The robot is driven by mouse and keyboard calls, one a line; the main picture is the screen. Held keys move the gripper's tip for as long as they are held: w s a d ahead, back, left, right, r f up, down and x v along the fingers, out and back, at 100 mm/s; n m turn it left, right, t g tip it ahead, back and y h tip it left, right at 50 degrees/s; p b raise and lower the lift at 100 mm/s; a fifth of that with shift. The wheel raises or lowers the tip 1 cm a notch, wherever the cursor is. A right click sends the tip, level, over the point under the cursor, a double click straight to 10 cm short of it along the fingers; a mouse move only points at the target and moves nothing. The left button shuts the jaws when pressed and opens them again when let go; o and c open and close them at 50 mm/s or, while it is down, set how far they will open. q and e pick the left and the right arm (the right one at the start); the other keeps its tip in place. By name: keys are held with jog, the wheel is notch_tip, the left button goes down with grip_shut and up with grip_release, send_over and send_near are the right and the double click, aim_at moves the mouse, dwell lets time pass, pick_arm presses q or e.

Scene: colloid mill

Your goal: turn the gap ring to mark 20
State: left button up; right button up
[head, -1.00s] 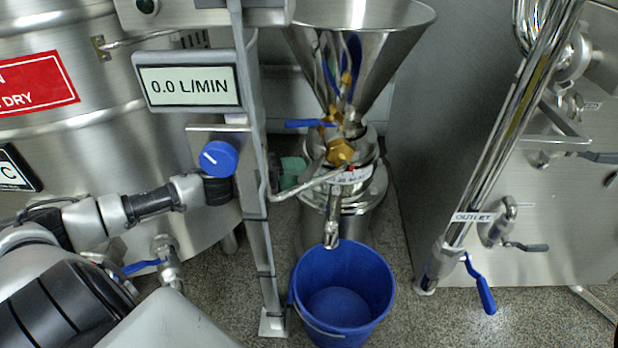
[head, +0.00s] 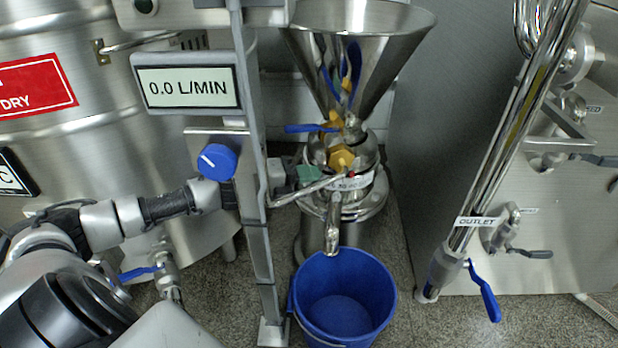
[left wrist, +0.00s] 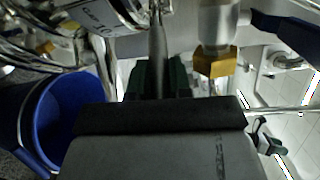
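The gap ring (head: 352,183) is the steel collar with a pale printed scale around the mill, below the brass fitting. Its numbers are too small to read surely, and a small red mark sits just above it. The ring also shows in the left wrist view (left wrist: 97,16). My left gripper (head: 309,176), with green fingers, is at the left of the ring, partly behind a thin metal bar. In the left wrist view, its dark fingers (left wrist: 160,78) lie on either side of a steel rod. I cannot tell whether they touch it. My right gripper is out of view.
A steel post (head: 258,240) stands in front of my left arm, with a flow display (head: 188,87) and blue knob (head: 216,162). A blue bucket (head: 345,290) is under the mill spout. The hopper (head: 360,50) and blue valve lever (head: 311,128) are above the ring.

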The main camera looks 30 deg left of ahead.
pick_arm(q)
grip_shut()
jog(key=a+m+g+h, duration=0.2)
jog(key=a, duration=0.1)
jog(key=shift+w+a+m+g+h, duration=0.1)
jog(key=shift+a+m+g+h, duration=0.2)
jog(key=o, duration=0.7)
grip_release()
